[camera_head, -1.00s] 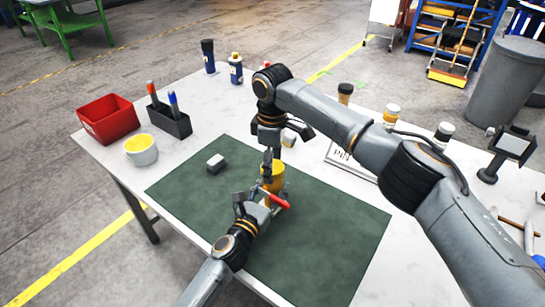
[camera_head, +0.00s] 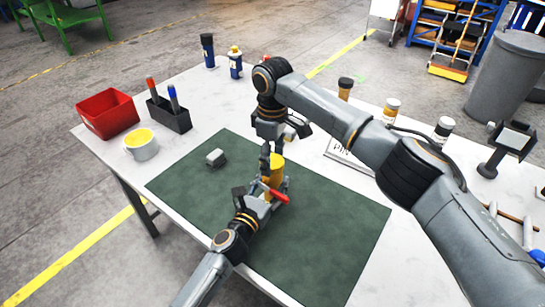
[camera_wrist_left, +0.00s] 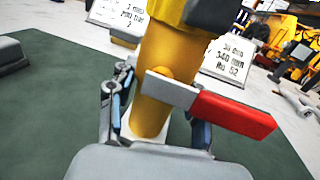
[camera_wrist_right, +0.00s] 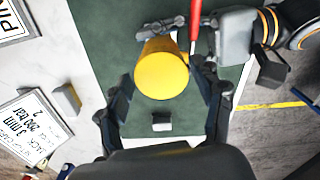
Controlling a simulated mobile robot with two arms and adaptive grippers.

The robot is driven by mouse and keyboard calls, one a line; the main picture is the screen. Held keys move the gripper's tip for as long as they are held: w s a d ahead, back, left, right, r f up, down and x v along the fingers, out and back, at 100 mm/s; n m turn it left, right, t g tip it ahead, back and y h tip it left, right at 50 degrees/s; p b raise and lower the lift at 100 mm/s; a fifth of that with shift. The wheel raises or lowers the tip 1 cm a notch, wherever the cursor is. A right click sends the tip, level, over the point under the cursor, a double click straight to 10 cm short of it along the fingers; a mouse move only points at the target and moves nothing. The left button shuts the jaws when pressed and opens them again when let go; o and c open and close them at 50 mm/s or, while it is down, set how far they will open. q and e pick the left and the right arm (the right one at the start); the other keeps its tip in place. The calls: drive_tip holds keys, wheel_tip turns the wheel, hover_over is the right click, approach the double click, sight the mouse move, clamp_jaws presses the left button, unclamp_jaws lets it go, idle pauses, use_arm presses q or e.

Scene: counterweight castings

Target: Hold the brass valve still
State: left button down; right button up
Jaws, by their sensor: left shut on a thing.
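The brass valve (camera_head: 277,170) is a yellow upright cylinder with a red lever (camera_head: 278,195), standing over the green mat. My left gripper (camera_head: 267,193) is low at its side, shut on it. The left wrist view shows the valve body (camera_wrist_left: 155,85) between the fingers, with the red-ended lever (camera_wrist_left: 235,114) pointing right. My right gripper (camera_head: 268,158) hangs close by the valve's top from above. In the right wrist view its fingers (camera_wrist_right: 166,95) are spread, with the valve's round top (camera_wrist_right: 161,75) between them and gaps at the sides. The valve's base is partly hidden.
A small grey block (camera_head: 215,158) lies on the green mat (camera_head: 320,250). A red bin (camera_head: 107,113), a black marker holder (camera_head: 170,117) and a yellow-filled pot (camera_head: 141,145) stand at the left. Bottles and a sign stand behind. The mat's front right is clear.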

drive_tip(key=shift+o, duration=0.4)
wheel_tip(320, 180, up, 12)
idle(0.4)
use_arm(q)
drive_tip(key=c, duration=0.5)
unclamp_jaws()
drive_tip(key=v, duration=1.2)
